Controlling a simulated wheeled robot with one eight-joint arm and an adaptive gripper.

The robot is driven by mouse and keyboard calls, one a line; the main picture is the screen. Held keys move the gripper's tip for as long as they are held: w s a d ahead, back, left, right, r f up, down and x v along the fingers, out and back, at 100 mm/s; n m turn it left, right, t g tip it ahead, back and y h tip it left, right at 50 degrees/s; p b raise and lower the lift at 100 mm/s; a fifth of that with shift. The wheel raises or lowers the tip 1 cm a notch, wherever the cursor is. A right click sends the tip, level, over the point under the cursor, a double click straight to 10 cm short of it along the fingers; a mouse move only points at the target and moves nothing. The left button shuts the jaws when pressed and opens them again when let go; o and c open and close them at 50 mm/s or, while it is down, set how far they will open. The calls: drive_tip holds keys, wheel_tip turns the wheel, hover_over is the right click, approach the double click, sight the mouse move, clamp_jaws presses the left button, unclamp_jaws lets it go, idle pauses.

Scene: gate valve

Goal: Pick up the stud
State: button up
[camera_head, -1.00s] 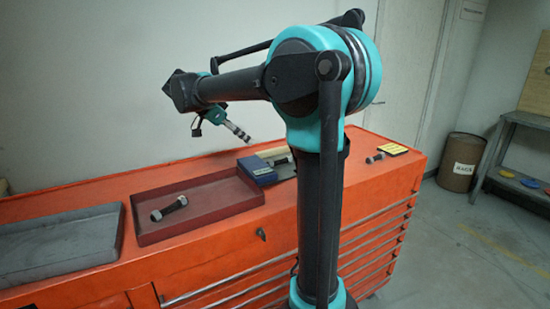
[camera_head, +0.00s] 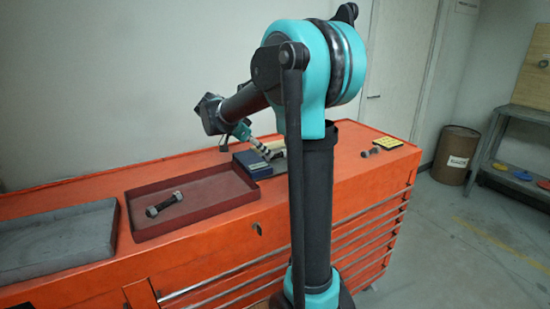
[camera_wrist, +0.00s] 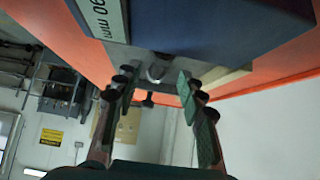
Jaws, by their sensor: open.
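A dark stud with lighter ends (camera_head: 165,203) lies in the red tray (camera_head: 226,205). A smaller stud-like piece (camera_head: 370,152) lies at the right end of the orange cabinet top. My gripper (camera_head: 263,151) is low over the blue block (camera_head: 250,165), away from the tray. In the wrist view my gripper (camera_wrist: 157,82) is open, its fingers on either side of a small grey metal piece (camera_wrist: 157,70) beside the blue block (camera_wrist: 220,22). I cannot tell whether that piece is a stud or whether the fingers touch it.
The orange cabinet (camera_head: 100,186) carries a grey tray (camera_head: 55,240) at the left and a yellow pad (camera_head: 387,142) at the right. A pale block (camera_head: 272,145) stands beside the blue block. A wall is behind; a brown drum (camera_head: 456,155) stands right.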

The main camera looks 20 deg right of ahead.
sight(275, 157)
drive_tip(key=x, duration=0.4)
drive_tip(key=shift+d, duration=0.4)
drive_tip(key=shift+c, duration=0.4)
clamp_jaws()
